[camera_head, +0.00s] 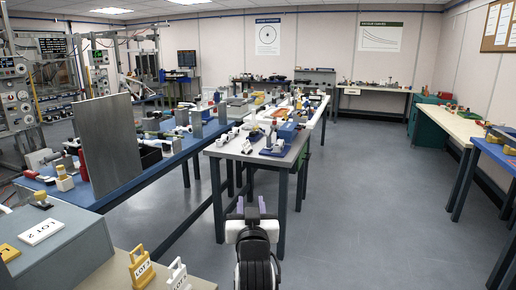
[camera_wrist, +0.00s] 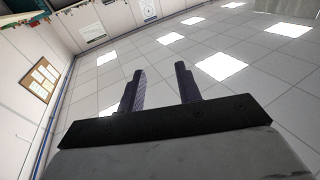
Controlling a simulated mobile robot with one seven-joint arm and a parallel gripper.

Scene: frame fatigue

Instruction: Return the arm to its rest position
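My gripper (camera_head: 251,205) shows at the bottom middle of the head view, at the end of my dark arm. It stands over the floor in front of the grey-topped table. In the wrist view my gripper (camera_wrist: 161,82) has its two dark fingers spread apart with nothing between them. Behind them the wrist camera sees the ceiling with its bright light panels and the upper walls. My gripper touches nothing that I can see.
A grey-topped table (camera_head: 283,162) crowded with parts stands ahead. A long blue bench (camera_head: 128,182) with an upright metal plate (camera_head: 108,145) is at left. Lot tags (camera_head: 142,268) stand at the lower left. Benches line the right wall. The floor (camera_head: 365,200) at centre right is clear.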

